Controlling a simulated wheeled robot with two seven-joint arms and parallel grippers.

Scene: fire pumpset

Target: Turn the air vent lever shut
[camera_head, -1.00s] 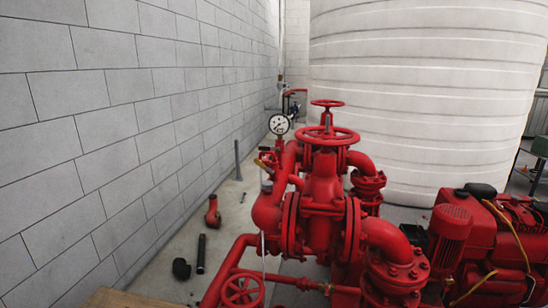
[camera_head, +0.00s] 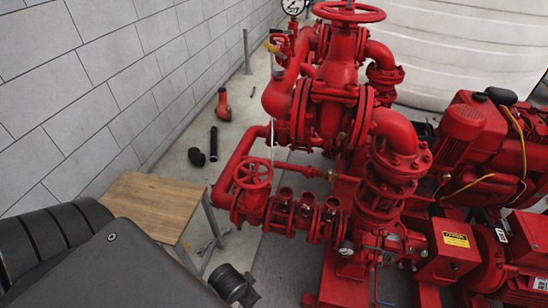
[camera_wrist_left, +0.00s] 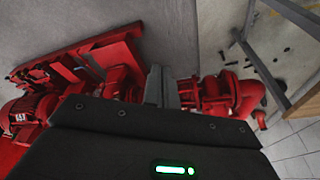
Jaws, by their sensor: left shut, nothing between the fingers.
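A small yellow lever (camera_head: 272,46) sits on a red fitting just below the pressure gauge (camera_head: 294,5), at the upper middle of the head view. It appears to be the air vent lever, but it is too small to tell its exact setting. My left gripper shows in the left wrist view, with its grey fingers (camera_wrist_left: 163,87) shut and empty above the pump set. The lever cannot be made out in that view. In the head view, my left arm fills the lower left, well apart from the lever. My right gripper is not in view.
A red handwheel (camera_head: 348,12) tops the large valve, and a smaller handwheel (camera_head: 253,173) stands lower down. A wooden table (camera_head: 155,205) is beside the pipes. Loose parts (camera_head: 213,140) lie on the floor. A block wall (camera_head: 80,90) bounds the left side.

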